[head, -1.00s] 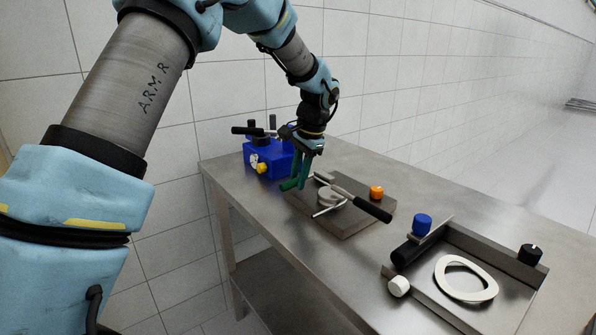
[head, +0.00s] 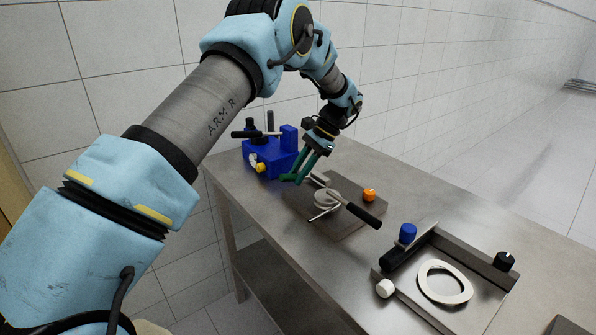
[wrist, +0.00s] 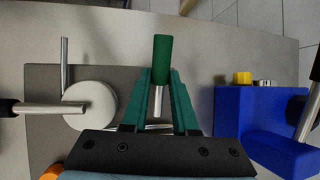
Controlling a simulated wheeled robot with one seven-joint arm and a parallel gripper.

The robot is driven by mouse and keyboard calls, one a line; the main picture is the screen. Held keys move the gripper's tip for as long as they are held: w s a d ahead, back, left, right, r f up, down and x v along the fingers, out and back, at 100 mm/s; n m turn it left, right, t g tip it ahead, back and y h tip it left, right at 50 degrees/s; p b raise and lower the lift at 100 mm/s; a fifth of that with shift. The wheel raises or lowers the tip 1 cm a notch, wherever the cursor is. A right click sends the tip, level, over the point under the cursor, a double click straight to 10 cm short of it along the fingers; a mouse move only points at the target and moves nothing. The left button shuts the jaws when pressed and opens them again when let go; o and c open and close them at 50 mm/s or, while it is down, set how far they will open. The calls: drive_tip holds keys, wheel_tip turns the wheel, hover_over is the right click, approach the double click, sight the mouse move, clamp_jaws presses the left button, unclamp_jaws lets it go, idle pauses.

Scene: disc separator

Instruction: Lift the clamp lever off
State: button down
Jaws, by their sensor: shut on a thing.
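The clamp lever, a short metal rod with a dark green grip (wrist: 162,55), is between my gripper's fingers in the wrist view. Its green end also shows in the head view (head: 289,178). My gripper (wrist: 160,80) has green fingers and is shut on the lever; in the head view it (head: 302,176) is at the left end of the grey plate (head: 347,232). The round pale disc (wrist: 90,105) sits on the plate, left of my fingers in the wrist view. Whether the lever still touches its seat is hidden.
A blue block (head: 268,154) with black and yellow knobs stands close to my gripper. A black-handled bar (head: 363,215) and an orange knob (head: 369,194) are on the plate. A tray with a white ring (head: 444,282) is at the right; bare tabletop lies between.

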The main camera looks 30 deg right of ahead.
drive_tip(key=shift+d, duration=0.1)
drive_tip(key=c, duration=0.7)
unclamp_jaws()
drive_tip(key=b+v, duration=0.2)
drive_tip(key=v, duration=0.9)
drive_tip(key=shift+b, duration=0.35)
drive_tip(key=w+a+n+g+h, duration=0.1)
drive_tip(key=w+a+n+h, duration=0.15)
drive_tip(key=a, duration=1.05)
drive_tip(key=w+a+n+h, duration=0.2)
drive_tip(key=a+n, duration=0.2)
drive_tip(key=a, duration=1)
drive_tip(key=s+a+f+n, duration=0.1)
drive_tip(key=s+a+n, duration=0.1)
drive_tip(key=s+a, duration=0.3)
drive_tip(key=s+a+f+n+t+h, duration=0.1)
drive_tip(key=s+a+f+n, duration=0.1)
drive_tip(key=a, duration=0.5)
drive_tip(key=s+a+f+n+h, duration=0.1)
drive_tip(key=s+a+f+n, duration=0.1)
drive_tip(key=s+a+n, duration=0.2)
drive_tip(key=shift+s+a+t, duration=0.15)
drive_tip(key=shift+s+a, duration=0.5)
drive_tip(key=shift+s, duration=0.25)
drive_tip(key=shift+s+a+t, duration=0.15)
drive_tip(key=shift+s+a, duration=0.5)
drive_tip(key=shift+s, duration=0.3)
